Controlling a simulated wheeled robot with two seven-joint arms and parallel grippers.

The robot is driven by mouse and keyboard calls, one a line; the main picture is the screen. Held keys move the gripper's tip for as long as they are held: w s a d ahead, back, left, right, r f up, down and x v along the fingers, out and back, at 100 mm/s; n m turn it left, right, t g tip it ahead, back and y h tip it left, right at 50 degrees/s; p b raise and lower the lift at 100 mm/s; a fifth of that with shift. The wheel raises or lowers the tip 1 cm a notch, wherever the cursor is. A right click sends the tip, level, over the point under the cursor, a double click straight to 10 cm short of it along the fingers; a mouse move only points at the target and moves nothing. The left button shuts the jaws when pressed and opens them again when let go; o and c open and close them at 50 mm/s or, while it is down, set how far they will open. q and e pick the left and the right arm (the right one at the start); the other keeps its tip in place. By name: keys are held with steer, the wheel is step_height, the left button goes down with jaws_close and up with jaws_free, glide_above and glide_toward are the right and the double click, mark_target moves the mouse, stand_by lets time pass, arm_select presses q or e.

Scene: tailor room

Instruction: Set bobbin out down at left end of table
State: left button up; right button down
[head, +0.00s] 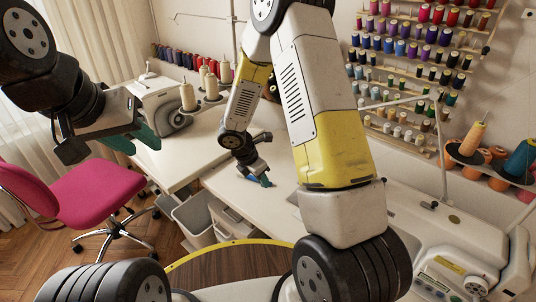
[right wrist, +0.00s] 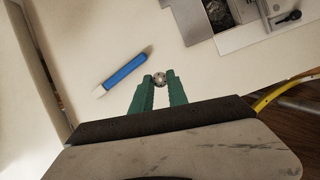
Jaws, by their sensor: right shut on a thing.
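In the right wrist view, the bobbin (right wrist: 160,79), a small round metallic piece, sits between the green fingertips of my right gripper (right wrist: 160,76), which is shut on it. In the head view my right gripper (head: 265,180) is low over the left part of the white table (head: 222,182); the bobbin is too small to make out there. I cannot tell whether the bobbin touches the tabletop. My left gripper (head: 134,143) hangs at the left of the head view, away from the table, its green fingers apart and empty.
A blue and white pen-like tool (right wrist: 124,72) lies on the table just left of the bobbin. A sewing machine (head: 455,262) stands at the right. Another table (head: 180,152) with thread cones (head: 187,97) is at the left. A pink chair (head: 90,195) and bins (head: 195,220) are below.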

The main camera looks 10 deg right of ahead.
steer(key=shift+s+a+f+n+t, duration=0.2)
steer(key=shift+a+n, duration=0.1)
steer(key=shift+n, duration=0.1)
steer(key=shift+s+a+f+n+t, duration=0.1)
steer(key=shift+s+a+n, duration=0.05)
steer(key=shift+a+n, duration=0.2)
glide_above(277, 170)
steer(key=shift+s+a+f, duration=0.2)
steer(key=shift+s+f, duration=0.05)
steer(key=shift+f, duration=0.2)
steer(key=shift+s+a+f, duration=0.2)
steer(key=shift+f, duration=0.2)
steer(key=shift+s+a+f, duration=0.1)
steer(key=shift+f, duration=1.6)
steer(key=shift+f, duration=0.15)
steer(key=c, duration=1.3)
jaws_free()
